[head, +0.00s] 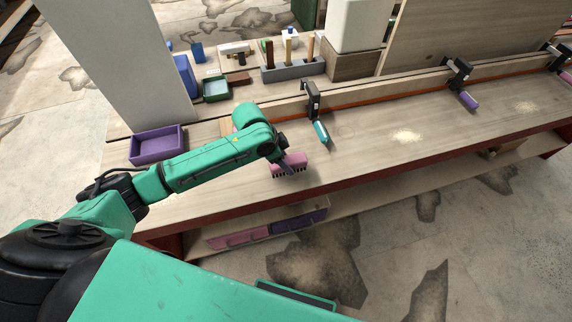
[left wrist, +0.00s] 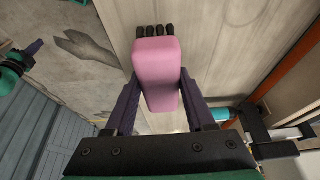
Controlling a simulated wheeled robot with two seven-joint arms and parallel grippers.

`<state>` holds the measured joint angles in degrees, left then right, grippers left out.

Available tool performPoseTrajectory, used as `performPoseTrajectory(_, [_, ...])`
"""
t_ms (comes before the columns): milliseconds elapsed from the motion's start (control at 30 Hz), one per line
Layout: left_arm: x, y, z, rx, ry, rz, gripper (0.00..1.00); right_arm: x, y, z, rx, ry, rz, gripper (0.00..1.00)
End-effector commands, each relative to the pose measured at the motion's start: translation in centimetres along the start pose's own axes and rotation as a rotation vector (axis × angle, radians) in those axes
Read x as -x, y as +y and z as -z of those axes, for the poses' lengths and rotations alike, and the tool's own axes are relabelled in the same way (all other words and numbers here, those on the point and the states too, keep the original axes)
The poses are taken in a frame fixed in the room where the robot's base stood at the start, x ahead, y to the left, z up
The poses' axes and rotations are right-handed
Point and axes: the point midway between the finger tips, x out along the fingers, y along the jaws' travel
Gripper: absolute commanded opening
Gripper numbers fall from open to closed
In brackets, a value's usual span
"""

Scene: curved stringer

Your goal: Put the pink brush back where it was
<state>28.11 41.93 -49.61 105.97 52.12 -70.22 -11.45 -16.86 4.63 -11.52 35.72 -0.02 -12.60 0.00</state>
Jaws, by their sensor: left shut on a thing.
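The pink brush (head: 288,166) has a pink block body and dark bristles. It is at the workbench's near side, left of the middle, in the head view. My left gripper (head: 291,165) is shut on it. In the left wrist view the pink brush (left wrist: 158,70) sits between the two dark fingers of my left gripper (left wrist: 158,95), with its bristles at the far end. I cannot tell whether the bristles touch the bench top (head: 360,150).
A clamp with a teal handle (head: 320,131) stands just right of the brush. A purple tray (head: 157,145) lies at the left end. Behind are a green tray (head: 216,90) and a grey tool block (head: 293,71). Sawdust piles (head: 406,137) lie to the right; bench between is bare.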

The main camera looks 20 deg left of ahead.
Motion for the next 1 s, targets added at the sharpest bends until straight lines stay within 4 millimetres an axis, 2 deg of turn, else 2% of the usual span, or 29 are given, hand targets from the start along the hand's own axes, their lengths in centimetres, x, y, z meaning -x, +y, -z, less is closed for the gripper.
performPoseTrajectory(67, [-1.5,0.1,-0.6,0.004,-0.002,-0.004,0.03,0.3,0.2,0.7,0.000,0.012,-0.003,0.00])
performPoseTrajectory(167, [-2.6,0.1,-1.1,0.001,-0.001,-0.001,0.03,0.4,0.2,0.6,0.000,0.010,-0.003,0.00])
performPoseTrajectory(467, [-3.0,0.0,-1.2,0.001,0.000,-0.001,0.03,0.2,0.0,-0.9,-0.002,-0.015,0.000,0.00])
performPoseTrajectory(500, [-3.0,0.0,-1.2,0.001,-0.001,-0.001,0.66,0.3,0.0,-0.9,-0.002,-0.015,0.000,0.00])
performPoseTrajectory(533, [-2.9,0.0,-1.2,0.001,-0.001,-0.001,0.78,0.3,0.0,-0.9,-0.002,-0.015,0.000,0.00])
performPoseTrajectory(567, [-2.9,0.0,-1.2,0.001,-0.001,-0.001,0.85,0.3,0.0,-0.9,-0.002,-0.014,0.000,0.00])
performPoseTrajectory(867, [-2.8,0.0,-1.2,0.001,-0.001,-0.001,0.85,0.3,0.0,-0.8,-0.002,-0.013,0.000,0.00])
performPoseTrajectory(1000, [-1.7,-0.1,-1.1,0.001,0.000,0.000,0.85,0.2,0.0,-0.7,-0.002,-0.011,0.001,0.00])
